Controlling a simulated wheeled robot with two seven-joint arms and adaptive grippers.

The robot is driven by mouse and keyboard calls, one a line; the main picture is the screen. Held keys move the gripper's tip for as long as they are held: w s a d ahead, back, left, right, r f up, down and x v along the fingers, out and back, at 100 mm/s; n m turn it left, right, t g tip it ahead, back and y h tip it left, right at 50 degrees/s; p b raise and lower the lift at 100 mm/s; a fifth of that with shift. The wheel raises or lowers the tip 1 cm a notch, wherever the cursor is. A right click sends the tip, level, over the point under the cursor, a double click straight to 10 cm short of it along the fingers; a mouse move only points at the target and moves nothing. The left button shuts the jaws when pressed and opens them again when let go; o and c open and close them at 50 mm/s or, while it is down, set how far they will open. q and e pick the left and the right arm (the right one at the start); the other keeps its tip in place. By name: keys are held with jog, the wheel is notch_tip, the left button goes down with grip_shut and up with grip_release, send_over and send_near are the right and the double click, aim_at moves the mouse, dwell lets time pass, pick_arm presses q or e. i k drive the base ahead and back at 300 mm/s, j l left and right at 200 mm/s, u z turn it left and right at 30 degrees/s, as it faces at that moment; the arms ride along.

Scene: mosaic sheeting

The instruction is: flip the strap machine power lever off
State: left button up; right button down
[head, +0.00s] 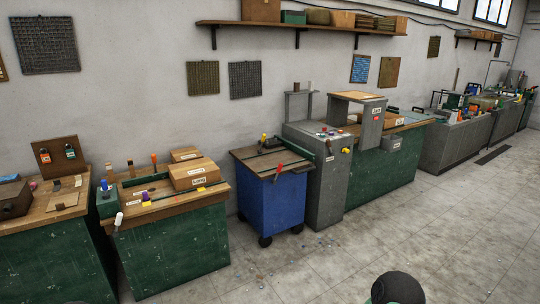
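No label reading strap machine is legible, so I cannot tell for sure which machine it is. A grey cabinet machine (318,185) stands near the middle, with small colored controls on its sloped top panel (322,132) and a yellow-and-red knob (346,150) on its side. A red lever (279,168) sticks up at the right front edge of the blue wheeled cart (270,203), beside this cabinet. Whether it is the power lever, and its on or off position, cannot be told. Neither of my grippers is in view.
A green bench (175,255) with cardboard boxes (193,173) stands left of the cart. Another green bench (385,170) and grey machines (455,142) continue right along the wall. A shelf (300,28) hangs above. The concrete floor (440,225) in front is open.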

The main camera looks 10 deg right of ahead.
aim_at(328, 141)
jog(key=i+l+z, duration=0.25)
jog(key=i+z, duration=0.2)
jog(key=i, duration=0.65)
jog(key=i+j+z, duration=0.1)
jog(key=i+z, duration=0.35)
jog(key=i, duration=0.6)
jog(key=i+l+u, duration=0.25)
jog(key=i+u, duration=0.15)
jog(key=i+l+u, duration=1.05)
jog(key=l+u, duration=0.2)
jog(key=l, duration=0.15)
jog(key=i+l+u, duration=0.1)
jog(key=l+u, duration=0.15)
jog(key=l, duration=0.35)
jog(key=i+l+u, duration=0.1)
jog(key=l+u, duration=0.15)
jog(key=l, duration=0.3)
